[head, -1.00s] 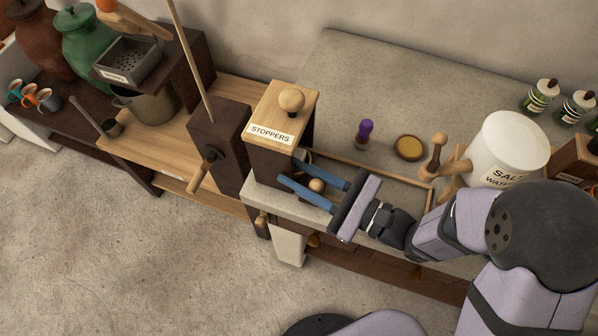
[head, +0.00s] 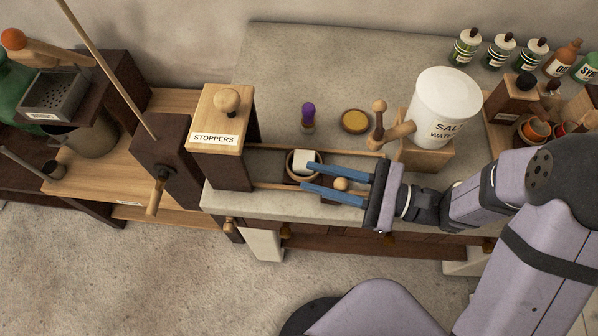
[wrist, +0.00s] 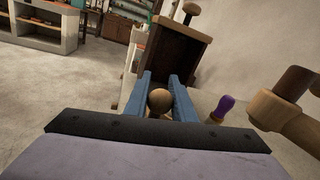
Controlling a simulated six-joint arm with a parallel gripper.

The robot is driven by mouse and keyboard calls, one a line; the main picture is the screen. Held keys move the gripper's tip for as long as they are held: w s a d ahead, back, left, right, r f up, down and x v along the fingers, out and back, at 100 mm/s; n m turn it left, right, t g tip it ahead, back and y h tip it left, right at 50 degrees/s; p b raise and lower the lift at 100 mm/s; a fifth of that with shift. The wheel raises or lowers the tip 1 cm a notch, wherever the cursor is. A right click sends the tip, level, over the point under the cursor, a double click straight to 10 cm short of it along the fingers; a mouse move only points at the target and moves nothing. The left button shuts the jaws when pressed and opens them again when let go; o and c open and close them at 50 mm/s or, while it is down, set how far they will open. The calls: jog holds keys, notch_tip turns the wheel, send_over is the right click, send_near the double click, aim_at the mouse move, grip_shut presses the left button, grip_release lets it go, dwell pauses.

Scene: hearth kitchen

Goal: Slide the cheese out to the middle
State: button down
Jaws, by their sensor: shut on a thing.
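A white block, which I take to be the cheese (head: 306,157), sits in a round wooden dish (head: 291,168) just right of the STOPPERS box (head: 221,137) in the head view. The dish stands between two wooden rails (head: 268,187). My gripper (head: 306,178) reaches in from the right, with its blue fingers on either side of a round wooden knob (head: 341,184). The knob also shows between the fingers in the wrist view (wrist: 159,101). The fingers are shut on the knob; their tips lie beside the dish. They hide part of the dish and whatever joins it to the knob.
A purple-topped stopper (head: 307,116) and a round yellow-filled dish (head: 355,121) stand behind the rails. A white salt-water pot (head: 447,105) on a wooden stand is at the right. A lever (head: 158,190) stands left of the STOPPERS box.

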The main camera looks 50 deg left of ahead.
jog(key=shift+w, duration=0.1)
jog(key=c, duration=1.5)
grip_release()
jog(key=shift+d, duration=0.1)
jog(key=b+v, duration=0.1)
jog(key=v, duration=0.5)
jog(key=shift+w+d, duration=0.3)
jog(key=shift+d, duration=0.2)
jog(key=shift+w+r, duration=0.1)
